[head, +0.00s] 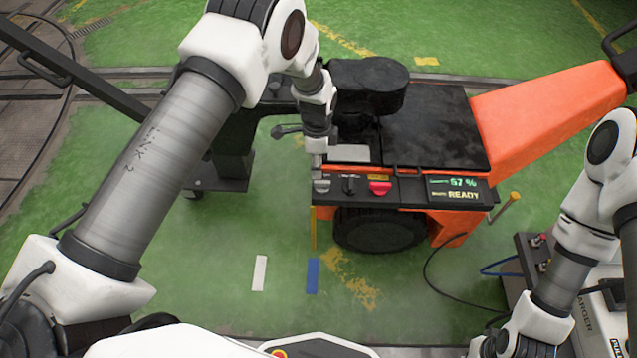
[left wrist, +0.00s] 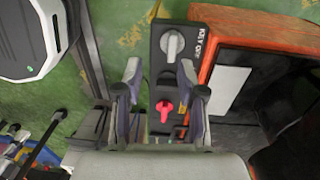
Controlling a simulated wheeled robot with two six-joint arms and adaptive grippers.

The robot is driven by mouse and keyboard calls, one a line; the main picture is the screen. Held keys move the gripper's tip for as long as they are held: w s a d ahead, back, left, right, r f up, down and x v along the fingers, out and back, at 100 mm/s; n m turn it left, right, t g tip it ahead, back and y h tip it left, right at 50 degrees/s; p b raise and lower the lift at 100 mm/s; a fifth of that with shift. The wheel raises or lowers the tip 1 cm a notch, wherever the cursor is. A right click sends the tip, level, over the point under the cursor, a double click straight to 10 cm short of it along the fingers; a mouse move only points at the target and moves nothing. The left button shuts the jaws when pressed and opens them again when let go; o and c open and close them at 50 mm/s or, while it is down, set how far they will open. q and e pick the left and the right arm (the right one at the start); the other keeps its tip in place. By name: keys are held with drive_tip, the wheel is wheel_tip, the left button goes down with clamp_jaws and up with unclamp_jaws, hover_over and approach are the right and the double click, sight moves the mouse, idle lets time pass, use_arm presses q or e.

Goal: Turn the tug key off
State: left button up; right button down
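The tug (head: 540,110) is orange with a black top, and a dark control panel (head: 415,192) runs along its near side. At the panel's left end is a grey knob (head: 321,186), with a black knob (head: 350,185) and a red knob (head: 380,187) to its right. In the left wrist view, the grey knob (left wrist: 172,46) has "KEY OFF" printed beside it, and the red knob (left wrist: 165,107) shows between the fingers. My left gripper (left wrist: 160,72) is open and empty over the panel, its tips short of the grey knob. My right gripper (head: 492,346) is partly cut off at the bottom edge.
The display (head: 455,189) reads 67 % and READY. A charger (head: 605,310) with cables stands at the lower right, near my right arm. A dark wheel (head: 380,230) is under the panel. White (head: 260,273) and blue (head: 312,276) floor marks lie on open green floor.

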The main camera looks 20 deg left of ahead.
sight(322, 181)
use_arm(q)
drive_tip(key=shift+w+d+f+t+b, duration=0.15)
drive_tip(key=shift+w+d+f+b, duration=0.1)
drive_tip(key=shift+w+f+b, duration=0.25)
drive_tip(key=shift+w+d+f+t+b, duration=0.15)
drive_tip(key=shift+w+d+f+b, duration=0.1)
drive_tip(key=shift+w+f+b, duration=0.25)
drive_tip(key=shift+d+r, duration=0.1)
wheel_tip(322, 181, down, 8)
drive_tip(key=shift+r+b, duration=0.25)
drive_tip(key=shift+b, duration=0.75)
drive_tip(key=shift+s, duration=0.1)
use_arm(e)
wheel_tip(322, 181, down, 6)
drive_tip(key=shift+r, duration=0.1)
use_arm(q)
clamp_jaws()
